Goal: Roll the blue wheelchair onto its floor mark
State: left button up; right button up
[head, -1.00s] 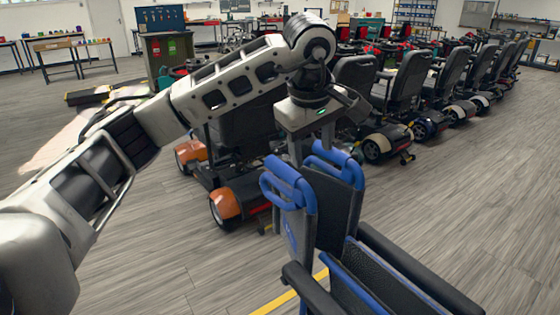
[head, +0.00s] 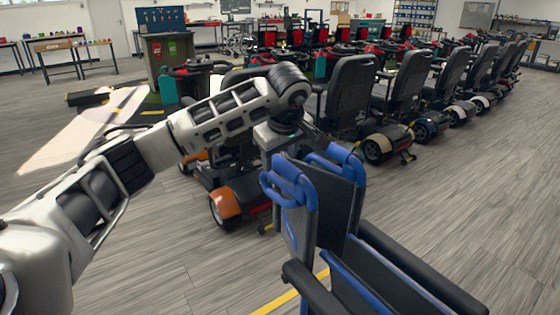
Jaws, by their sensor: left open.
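The blue wheelchair (head: 335,220) stands in the lower middle of the head view, with blue push handles at the top of its dark backrest and dark armrests toward the lower right. My left gripper (head: 285,150) is open at the far side of the push handles, low against them. Its fingertips are mostly hidden behind the handles, so I cannot tell whether it touches one. A yellow floor line (head: 290,302) shows beside and below the chair; I cannot tell whether it belongs to the floor mark. The wheelchair's wheels are out of view. My right gripper is not in view.
An orange-fendered scooter (head: 226,207) stands close behind my left gripper. A row of dark-seated scooters (head: 398,100) runs to the back right. A workbench (head: 62,45) stands at the back left. Grey floor (head: 480,205) is clear on the right.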

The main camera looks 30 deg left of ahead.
pick_arm(q)
jog(key=shift+x, duration=0.9)
jog(key=shift+c, duration=0.3)
grip_shut()
jog(key=a, duration=0.1)
jog(key=w+a, duration=0.1)
jog(key=a, duration=0.1)
jog(key=a+p, duration=0.1)
jog(key=shift+w+a+r, duration=0.1)
jog(key=shift+w+a, duration=0.05)
jog(key=shift+w, duration=0.25)
jog(key=shift+w+a, duration=0.2)
jog(key=shift+a, duration=0.1)
jog(key=shift+s+d, duration=0.15)
jog(key=shift+d, duration=0.15)
jog(key=shift+o, duration=0.3)
grip_release()
jog(key=shift+a, duration=0.1)
